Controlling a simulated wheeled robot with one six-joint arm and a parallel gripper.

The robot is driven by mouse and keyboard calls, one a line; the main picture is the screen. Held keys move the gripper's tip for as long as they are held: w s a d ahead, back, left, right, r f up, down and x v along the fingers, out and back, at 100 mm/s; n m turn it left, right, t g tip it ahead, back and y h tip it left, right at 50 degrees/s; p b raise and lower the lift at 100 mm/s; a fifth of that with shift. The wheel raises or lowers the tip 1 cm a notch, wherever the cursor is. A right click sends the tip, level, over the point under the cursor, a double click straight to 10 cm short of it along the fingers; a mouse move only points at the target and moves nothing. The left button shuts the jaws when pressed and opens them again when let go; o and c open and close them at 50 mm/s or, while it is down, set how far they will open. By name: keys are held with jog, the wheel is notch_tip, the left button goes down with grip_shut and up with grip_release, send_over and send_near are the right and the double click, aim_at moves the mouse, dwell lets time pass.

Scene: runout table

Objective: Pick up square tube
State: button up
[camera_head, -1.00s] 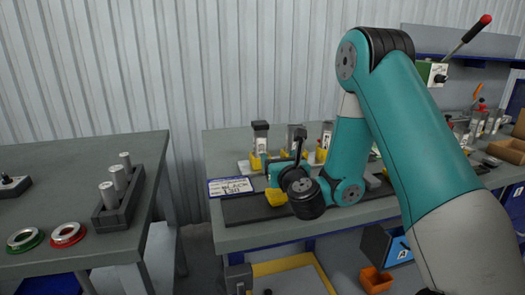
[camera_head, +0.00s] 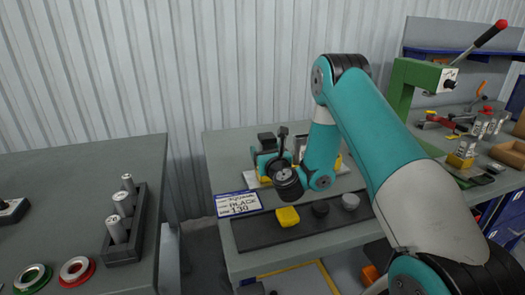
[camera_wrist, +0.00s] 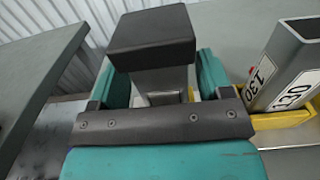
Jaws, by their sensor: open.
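A grey metal square tube (camera_wrist: 160,85) with a black square cap (camera_wrist: 152,32) stands between the teal fingers of my gripper (camera_wrist: 160,92) in the wrist view. The fingers are apart on either side of it; I cannot tell whether either touches it. The black cap also shows beside my gripper (camera_head: 272,160) in the head view (camera_head: 266,138). My wrist hides the tube's lower part. A second square tube (camera_wrist: 290,68), open at the top and labelled 130, stands in a yellow holder (camera_wrist: 284,120) to the right.
A card (camera_head: 238,205) reads BLACK and 130. A dark mat (camera_head: 262,236) at the table's front bears yellow (camera_head: 287,217), black (camera_head: 320,209) and grey (camera_head: 350,201) caps. A green press (camera_head: 402,85) stands right. A separate table (camera_head: 60,185) with a cylinder rack (camera_head: 122,245) is left.

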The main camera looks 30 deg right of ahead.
jog(key=shift+w, duration=0.25)
jog(key=shift+s+d, duration=0.1)
jog(key=shift+d, duration=0.1)
jog(key=shift+c, duration=1.3)
jog(key=shift+d, duration=0.1)
jog(key=c, duration=0.8)
